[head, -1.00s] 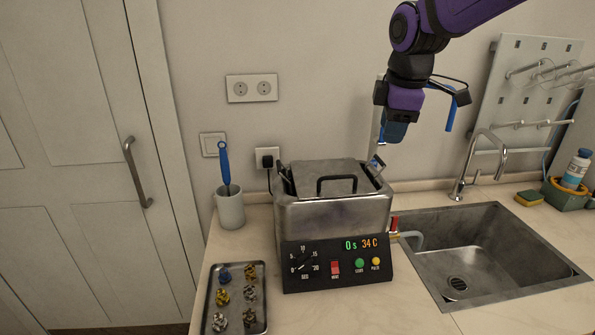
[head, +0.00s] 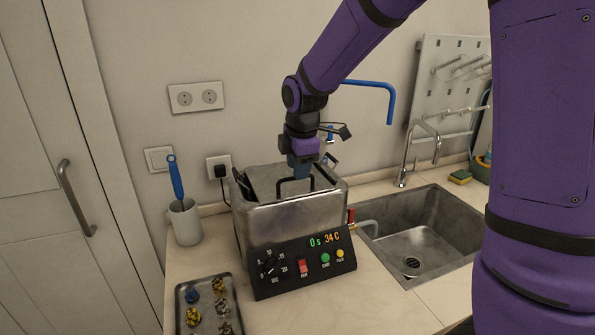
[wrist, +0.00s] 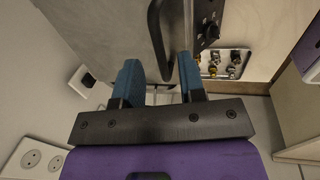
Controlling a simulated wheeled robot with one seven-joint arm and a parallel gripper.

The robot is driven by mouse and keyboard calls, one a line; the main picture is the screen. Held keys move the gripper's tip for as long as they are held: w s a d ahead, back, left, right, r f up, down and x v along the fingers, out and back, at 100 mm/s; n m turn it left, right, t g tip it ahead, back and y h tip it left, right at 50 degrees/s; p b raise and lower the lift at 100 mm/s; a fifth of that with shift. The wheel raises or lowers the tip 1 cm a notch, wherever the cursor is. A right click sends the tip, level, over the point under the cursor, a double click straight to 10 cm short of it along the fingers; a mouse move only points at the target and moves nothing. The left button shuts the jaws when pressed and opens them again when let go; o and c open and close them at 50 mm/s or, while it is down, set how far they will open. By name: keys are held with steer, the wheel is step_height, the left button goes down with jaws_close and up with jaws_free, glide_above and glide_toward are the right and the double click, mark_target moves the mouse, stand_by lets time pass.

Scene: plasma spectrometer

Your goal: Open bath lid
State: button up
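The metal bath (head: 295,217) stands on the counter with its grey lid (head: 266,178) on top. A black bar handle (head: 281,188) sits on the lid. My gripper (head: 300,170) points down at the lid, close to the right end of the handle. In the wrist view, its two blue fingers (wrist: 160,72) are apart, and the dark handle (wrist: 156,38) shows between their tips, nearer the right finger. I cannot tell whether either finger touches the handle. The lid (wrist: 105,28) fills the upper left of the wrist view.
The control panel (head: 303,262) is on the bath's front. A tray of small parts (head: 233,307) and a cup with a brush (head: 185,222) are left of it. A tap (head: 436,147) and sink (head: 382,252) are to the right. The wall is close behind.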

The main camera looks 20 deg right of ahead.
steer(key=shift+w+f, duration=0.15)
steer(key=shift+f, duration=0.7)
jaws_close()
steer(key=shift+w+r, duration=0.1)
steer(key=shift+r, duration=0.05)
